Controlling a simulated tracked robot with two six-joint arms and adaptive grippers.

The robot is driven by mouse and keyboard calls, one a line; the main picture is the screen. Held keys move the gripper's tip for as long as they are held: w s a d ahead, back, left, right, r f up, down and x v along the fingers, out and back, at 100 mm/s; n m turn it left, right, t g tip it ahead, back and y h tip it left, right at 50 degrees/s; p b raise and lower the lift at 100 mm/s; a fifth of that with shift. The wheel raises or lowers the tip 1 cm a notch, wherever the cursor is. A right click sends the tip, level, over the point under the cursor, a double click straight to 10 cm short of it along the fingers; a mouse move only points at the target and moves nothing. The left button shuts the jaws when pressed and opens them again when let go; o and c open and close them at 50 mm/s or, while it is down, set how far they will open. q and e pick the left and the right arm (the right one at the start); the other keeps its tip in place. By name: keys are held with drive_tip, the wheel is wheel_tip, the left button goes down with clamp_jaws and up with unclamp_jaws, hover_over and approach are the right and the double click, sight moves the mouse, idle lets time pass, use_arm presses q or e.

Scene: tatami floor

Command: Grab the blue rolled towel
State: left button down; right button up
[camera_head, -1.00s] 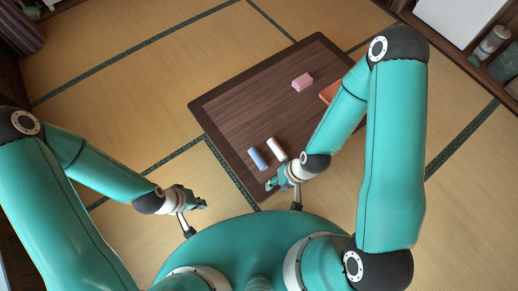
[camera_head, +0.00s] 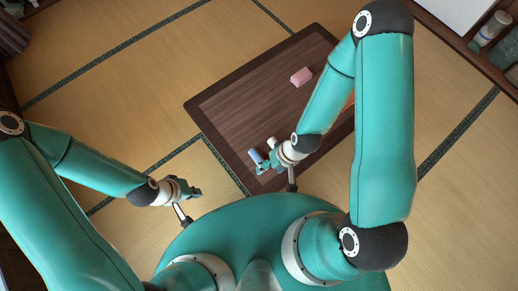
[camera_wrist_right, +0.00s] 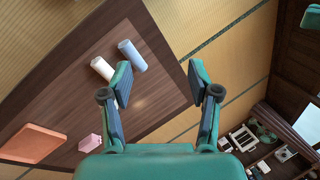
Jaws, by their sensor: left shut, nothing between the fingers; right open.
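The blue rolled towel (camera_head: 255,156) lies on the dark wooden table (camera_head: 215,104), partly hidden behind my right gripper in the head view. My left gripper (camera_head: 197,192) is shut and empty, off the table at the left.
A pink block (camera_head: 301,77) lies farther back on the table. An orange flat block (camera_wrist_right: 32,143) shows in the wrist view and is mostly hidden behind my right arm in the head view. Tatami floor surrounds the table. A shelf with items stands at the upper right.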

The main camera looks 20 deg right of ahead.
drive_tip(key=shift+o, duration=0.2)
drive_tip(key=w+a+f+n+b, duration=0.2)
drive_tip(key=f+n+b, duration=0.3)
drive_tip(key=n, duration=0.4)
drive_tip(key=shift+w+f+n+g+b, duration=0.2)
drive_tip(key=shift+w+n+g+b, duration=0.15)
drive_tip(key=shift+w+b, duration=0.45)
drive_tip(key=n+h+b, duration=0.4)
drive_tip(key=n+b, duration=1.2)
drive_tip(key=n, duration=1.5)
hover_over(256, 155)
wheel_tip(256, 155, down, 8)
drive_tip(key=f+b, duration=0.1)
drive_tip(key=f, duration=0.2)
drive_tip(key=f+b, duration=0.2)
drive_tip(key=f, duration=0.2)
drive_tip(key=f+b, duration=0.1)
drive_tip(key=f, duration=0.2)
drive_tip(key=shift+s+d+f+b, duration=0.1)
drive_tip(key=shift+d+f+b, duration=0.2)
drive_tip(key=shift+d, duration=0.05)
drive_tip(key=shift+a+f+b, duration=0.15)
drive_tip(key=shift+f+b, duration=0.6)
drive_tip(key=shift+f, duration=0.6)
drive_tip(key=shift+a+f+b, duration=0.15)
drive_tip(key=shift+f+b, duration=0.6)
drive_tip(key=shift+f, duration=0.55)
drive_tip(key=shift+r, duration=0.1)
drive_tip(key=c, duration=1.1)
